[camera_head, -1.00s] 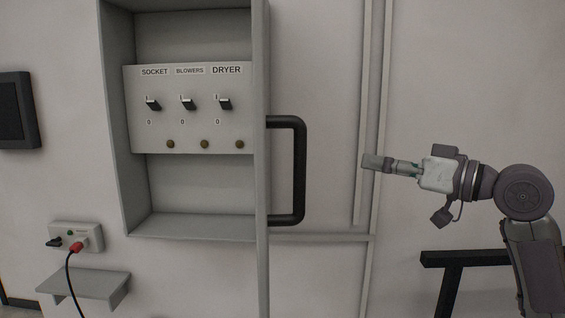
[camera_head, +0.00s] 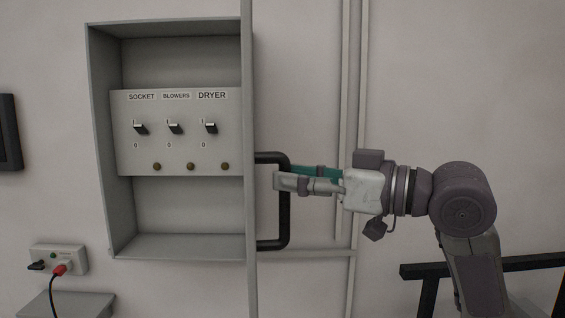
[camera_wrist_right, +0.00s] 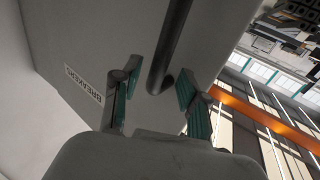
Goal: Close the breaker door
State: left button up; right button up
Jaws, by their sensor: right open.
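The breaker box (camera_head: 178,206) on the wall is open, with its switch panel visible. Its door (camera_head: 249,110) stands out from the box's right side, seen almost edge-on in the head view. A black bar handle (camera_head: 287,220) sticks out from the door to the right. My right gripper (camera_head: 284,176) is open at the upper part of the handle, with one finger in front of the bar. In the right wrist view the handle (camera_wrist_right: 170,50) runs between the two open fingers (camera_wrist_right: 158,88), and the door face (camera_wrist_right: 105,45) carries a "BREAKERS" label. My left gripper is not in view.
A socket (camera_head: 58,260) with a red plug and a small shelf (camera_head: 66,304) are at lower left. A dark wall panel (camera_head: 8,132) is at the left edge. Conduits (camera_head: 352,80) run down the wall behind my gripper. A black frame (camera_head: 520,264) stands at lower right.

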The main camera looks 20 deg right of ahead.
jog(key=shift+x, duration=1.25)
grip_shut()
